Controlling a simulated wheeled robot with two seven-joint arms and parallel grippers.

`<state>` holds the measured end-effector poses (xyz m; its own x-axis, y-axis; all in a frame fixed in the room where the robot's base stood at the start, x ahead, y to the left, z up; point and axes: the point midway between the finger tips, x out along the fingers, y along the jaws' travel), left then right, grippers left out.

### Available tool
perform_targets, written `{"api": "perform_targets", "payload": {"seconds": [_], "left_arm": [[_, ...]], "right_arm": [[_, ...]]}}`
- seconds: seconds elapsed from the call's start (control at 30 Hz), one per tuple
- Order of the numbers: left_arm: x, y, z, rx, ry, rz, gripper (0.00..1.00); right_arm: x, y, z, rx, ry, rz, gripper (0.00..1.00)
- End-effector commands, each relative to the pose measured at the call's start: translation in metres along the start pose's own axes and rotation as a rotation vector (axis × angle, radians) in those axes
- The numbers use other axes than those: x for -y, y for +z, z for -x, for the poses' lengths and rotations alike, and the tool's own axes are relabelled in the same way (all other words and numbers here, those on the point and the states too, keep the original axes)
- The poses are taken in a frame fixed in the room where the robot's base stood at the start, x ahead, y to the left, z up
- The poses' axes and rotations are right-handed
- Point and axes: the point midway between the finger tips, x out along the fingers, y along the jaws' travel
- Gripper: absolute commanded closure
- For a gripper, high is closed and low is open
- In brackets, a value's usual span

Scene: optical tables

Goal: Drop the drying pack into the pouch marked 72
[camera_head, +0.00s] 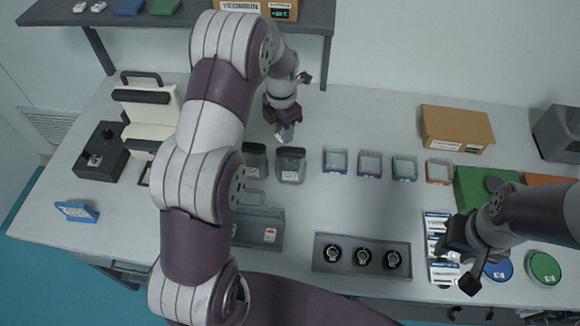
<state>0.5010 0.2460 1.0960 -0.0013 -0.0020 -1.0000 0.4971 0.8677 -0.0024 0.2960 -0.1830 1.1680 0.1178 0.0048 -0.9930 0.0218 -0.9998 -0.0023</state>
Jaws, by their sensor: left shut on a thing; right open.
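My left gripper (284,134) points down behind the dark pouches. It is shut on a small pale thing, mostly hidden by the fingers, which may be the drying pack. Two dark, see-through pouch-like containers stand just in front of it: one (291,166) below the gripper, slightly right, and one (254,161) to the left, partly by my arm. Their label print is too small to read, so I cannot tell which is marked 72.
Several small clear trays with coloured bases (370,164) stand in a row right of the pouches. A grey tray (325,262) with round black parts lies in front. A cardboard box (456,128) stands behind; a shelf (150,22) overhangs the back left. My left arm hides the table's left middle.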

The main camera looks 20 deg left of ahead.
Motion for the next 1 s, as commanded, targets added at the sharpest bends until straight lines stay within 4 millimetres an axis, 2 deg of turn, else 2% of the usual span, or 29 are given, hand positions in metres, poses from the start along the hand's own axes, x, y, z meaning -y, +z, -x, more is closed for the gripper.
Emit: {"api": "perform_targets", "payload": {"seconds": [0.17,0.4,0.5,0.73,0.77,0.83,1.0], "left_arm": [[0.000,0.000,-0.019,-0.001,-0.001,0.010,0.98],[0.000,0.000,-0.056,0.000,0.000,0.008,0.98],[0.000,0.000,-0.061,0.000,0.000,0.007,0.98],[0.000,0.000,-0.059,0.000,0.000,0.006,0.98],[0.000,0.000,-0.059,0.000,0.000,0.006,0.63],[0.000,0.000,-0.059,0.000,0.000,0.006,0.40],[0.000,0.000,-0.059,0.000,0.000,0.006,0.40]], "right_arm": [[0.000,0.002,-0.017,0.000,0.000,0.000,0.57],[0.000,0.006,-0.046,0.000,0.000,0.000,0.57],[0.000,0.006,-0.051,0.000,0.000,0.000,0.57],[0.000,0.006,-0.049,0.000,0.000,0.000,0.57],[0.000,0.006,-0.049,0.000,0.000,0.000,0.57],[0.000,0.006,-0.049,0.000,0.000,0.000,0.57],[0.000,0.006,-0.049,0.000,0.000,0.000,0.57]]}}
